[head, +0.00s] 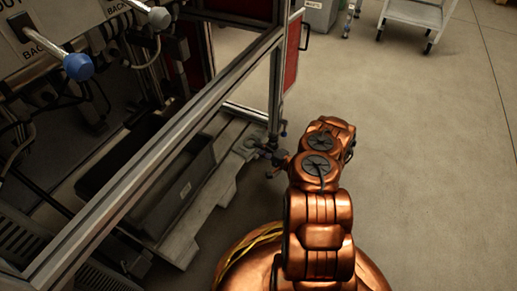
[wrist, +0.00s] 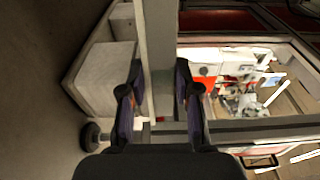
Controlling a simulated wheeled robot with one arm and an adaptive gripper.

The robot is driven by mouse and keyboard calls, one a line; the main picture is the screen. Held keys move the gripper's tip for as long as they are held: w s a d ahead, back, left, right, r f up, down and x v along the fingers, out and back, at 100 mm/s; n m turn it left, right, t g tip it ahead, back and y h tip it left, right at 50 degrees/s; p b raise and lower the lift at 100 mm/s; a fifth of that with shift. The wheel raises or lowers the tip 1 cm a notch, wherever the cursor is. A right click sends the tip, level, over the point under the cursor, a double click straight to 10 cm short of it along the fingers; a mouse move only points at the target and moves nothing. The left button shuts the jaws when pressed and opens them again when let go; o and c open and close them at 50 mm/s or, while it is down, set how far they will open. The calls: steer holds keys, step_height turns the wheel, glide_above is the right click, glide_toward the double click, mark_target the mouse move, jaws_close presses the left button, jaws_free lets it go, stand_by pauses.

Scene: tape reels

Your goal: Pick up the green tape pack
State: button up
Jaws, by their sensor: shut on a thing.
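No green tape pack can be made out in either view. My gripper (wrist: 158,95) shows in the wrist view with its two dark fingers on either side of a pale metal post (wrist: 158,40). The jaws are shut on this post, which looks like part of the machine frame. In the head view my gripper (head: 268,152) is small and partly hidden, at the lower end of the frame's upright post (head: 275,95).
The metal-framed machine (head: 150,160) fills the left of the head view, with a dark bin (head: 185,190) low inside it. A blue knob (head: 78,67) sticks out at upper left. A cart (head: 415,14) stands far back. Floor to the right is open.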

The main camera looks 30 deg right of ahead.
steer(key=shift+f, duration=0.2)
jaws_close()
step_height(320, 180, up, 3)
steer(key=shift+f+p, duration=0.2)
steer(key=shift+p, duration=0.95)
steer(key=shift+s+r, duration=0.1)
steer(key=s+d+r+p, duration=0.2)
steer(key=s+p, duration=0.4)
steer(key=s+d+r+p, duration=0.3)
steer(key=s+p, duration=0.3)
steer(key=shift+s+d+p, duration=0.2)
steer(key=shift+s+p, duration=0.15)
steer(key=shift+s, duration=0.05)
